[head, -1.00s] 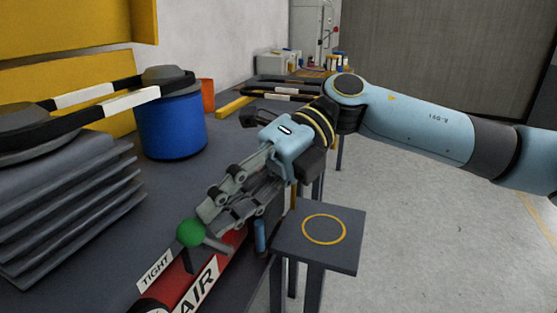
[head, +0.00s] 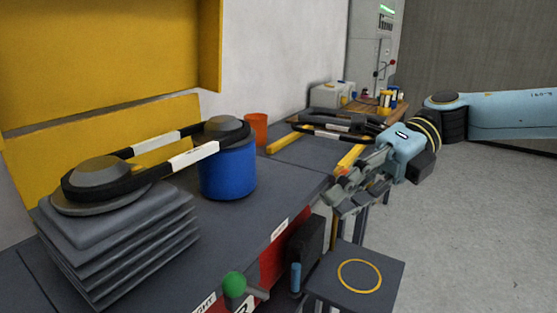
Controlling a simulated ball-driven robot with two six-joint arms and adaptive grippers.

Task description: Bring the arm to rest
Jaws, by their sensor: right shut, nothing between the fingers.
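My right arm reaches in from the right in the head view. Its gripper (head: 343,195) is shut with nothing in it and hangs in the air near the bench's front edge, above and behind the small stand. The green ball-topped lever (head: 234,284) sits at the bench front, well apart from the gripper. My left gripper does not show.
A small stand (head: 390,275) with a yellow ring is in front. Open floor lies at right.

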